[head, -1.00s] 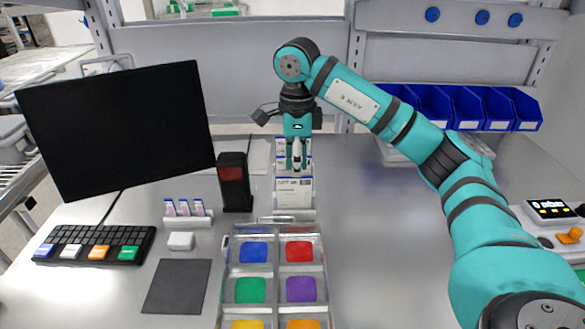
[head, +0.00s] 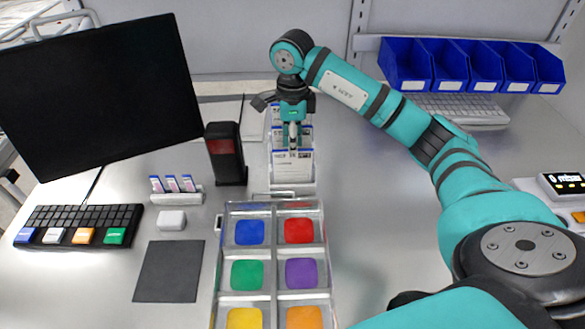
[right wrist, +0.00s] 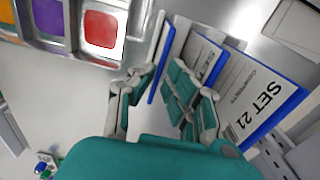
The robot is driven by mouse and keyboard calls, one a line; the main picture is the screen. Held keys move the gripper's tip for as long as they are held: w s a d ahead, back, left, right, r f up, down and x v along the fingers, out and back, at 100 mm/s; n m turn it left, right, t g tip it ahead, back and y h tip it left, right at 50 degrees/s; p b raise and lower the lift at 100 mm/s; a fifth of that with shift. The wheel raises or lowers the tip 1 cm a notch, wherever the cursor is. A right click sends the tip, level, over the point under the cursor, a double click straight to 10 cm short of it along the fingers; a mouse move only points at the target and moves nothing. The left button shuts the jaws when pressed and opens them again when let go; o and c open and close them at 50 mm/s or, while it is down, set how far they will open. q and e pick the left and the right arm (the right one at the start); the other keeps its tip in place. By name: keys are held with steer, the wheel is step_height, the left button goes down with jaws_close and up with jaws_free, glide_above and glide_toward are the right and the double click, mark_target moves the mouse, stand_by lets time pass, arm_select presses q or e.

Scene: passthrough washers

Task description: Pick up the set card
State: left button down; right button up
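White set cards (head: 292,168) with blue edges stand one behind another in a narrow rack (head: 291,189) behind the coloured tray. The right wrist view shows a card marked SET 21 (right wrist: 262,97), with other cards (right wrist: 204,60) beside it. My right gripper (head: 294,145) points down over the rack, just above the front card in the head view. In the right wrist view its fingers (right wrist: 165,95) stand apart, with a blue card edge beyond the gap. I cannot tell whether they touch a card. My left gripper is not in view.
A tray (head: 273,257) with coloured compartments lies in front of the rack. A black and red device (head: 226,155) and a small holder with tubes (head: 177,197) stand left. A monitor (head: 100,95) and keyboard (head: 80,225) are further left. Blue bins (head: 468,68) hang back right.

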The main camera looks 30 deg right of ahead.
mark_target(293, 163)
steer(key=shift+f, duration=0.95)
step_height(293, 163, down, 5)
steer(key=shift+r+p, duration=0.1)
steer(key=shift+p, duration=0.75)
steer(key=shift+f, duration=0.3)
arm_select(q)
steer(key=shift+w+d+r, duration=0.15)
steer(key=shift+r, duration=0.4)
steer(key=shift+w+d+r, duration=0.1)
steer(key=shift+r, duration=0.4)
arm_select(e)
steer(key=shift+c, duration=0.2)
jaws_close()
